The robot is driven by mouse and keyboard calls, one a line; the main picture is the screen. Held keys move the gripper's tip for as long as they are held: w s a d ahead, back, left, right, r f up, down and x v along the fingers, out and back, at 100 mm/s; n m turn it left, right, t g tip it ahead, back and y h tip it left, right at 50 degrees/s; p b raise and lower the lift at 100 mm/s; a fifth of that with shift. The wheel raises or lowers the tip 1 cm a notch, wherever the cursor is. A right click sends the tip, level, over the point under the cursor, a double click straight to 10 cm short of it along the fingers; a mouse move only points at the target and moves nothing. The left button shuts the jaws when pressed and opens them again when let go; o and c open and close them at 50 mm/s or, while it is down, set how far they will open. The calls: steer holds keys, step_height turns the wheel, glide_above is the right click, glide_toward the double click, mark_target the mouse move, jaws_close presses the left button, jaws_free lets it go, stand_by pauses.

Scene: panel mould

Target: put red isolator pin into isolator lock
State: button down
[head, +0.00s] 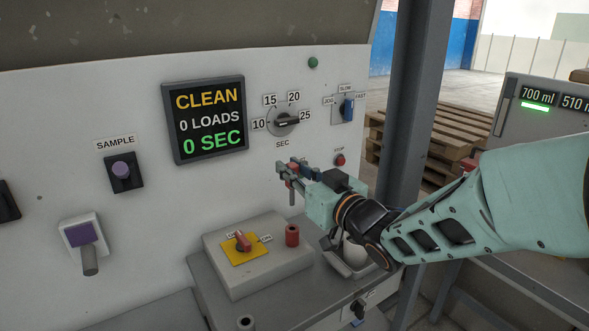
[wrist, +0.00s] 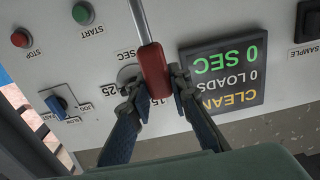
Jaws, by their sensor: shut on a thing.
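My gripper (head: 298,172) is shut on the red isolator pin (head: 283,168), held in the air in front of the panel, above the grey box. In the wrist view, the pin's red head (wrist: 152,80) sits between my two fingers (wrist: 154,92), and its metal shaft (wrist: 139,20) extends away from it. In the head view, the shaft hangs down below the fingers. A yellow plate with a red rotary handle (head: 243,241) is on the box, with a red cylinder (head: 292,235) to its right. I cannot tell for sure which part is the isolator lock.
The grey box (head: 225,281) stands on a ledge. The panel has a display (head: 205,118), a timer knob (head: 284,122), a blue selector (head: 348,108) and a red stop button (head: 340,160). A round fitting (head: 245,322) is at the bottom edge. A dark post (head: 412,90) stands at right.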

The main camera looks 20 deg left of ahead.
mark_target(292, 194)
steer(key=shift+w+a+r, duration=0.1)
steer(key=shift+w, duration=0.25)
stand_by(0.3)
step_height(292, 194, down, 6)
steer(key=b, duration=0.5)
steer(key=shift+b, duration=0.6)
stand_by(1.6)
steer(key=shift+f+b, duration=0.3)
steer(key=shift+f, duration=0.1)
steer(key=shift+f+b, duration=2.05)
steer(key=shift+f, duration=0.25)
steer(key=c, duration=1.7)
jaws_free()
steer(key=shift+s, duration=0.15)
